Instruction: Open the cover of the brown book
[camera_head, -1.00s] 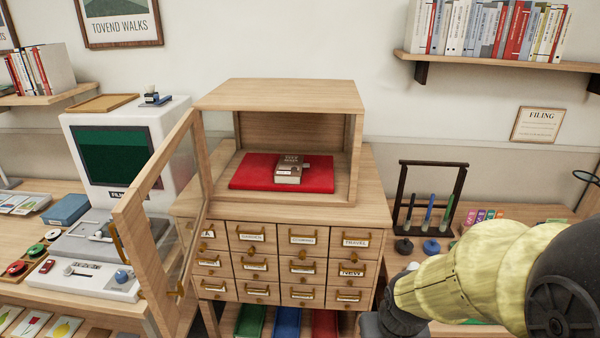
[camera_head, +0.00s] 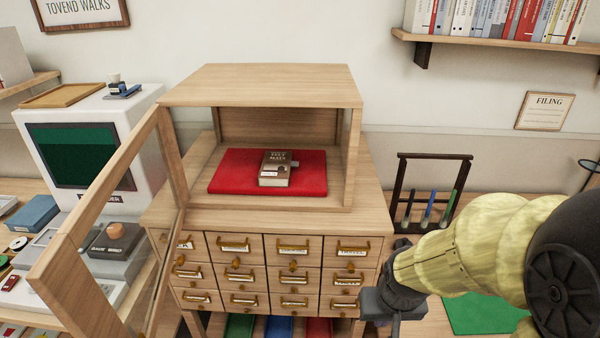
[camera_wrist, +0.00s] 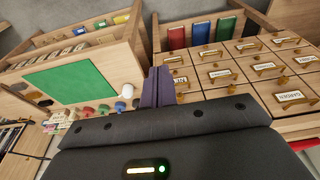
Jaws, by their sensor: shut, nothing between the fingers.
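The brown book (camera_head: 276,169) lies closed on a red mat (camera_head: 228,180) inside an open-fronted wooden display case (camera_head: 262,85). The case stands on a cabinet of small labelled drawers, and its glazed door (camera_head: 105,215) is swung open to the left. My gripper (camera_head: 393,318) is in front of the cabinet's right side, lower than the book and well apart from it. In the wrist view my gripper's fingers (camera_wrist: 158,86) are together with nothing between them. The book is not in the wrist view.
The open door juts forward left of the case. A dark rack with tubes (camera_head: 430,195) stands right of the cabinet. A white computer terminal (camera_head: 90,130) is at left. A wall shelf of books (camera_head: 500,40) hangs upper right. The space before the case opening is clear.

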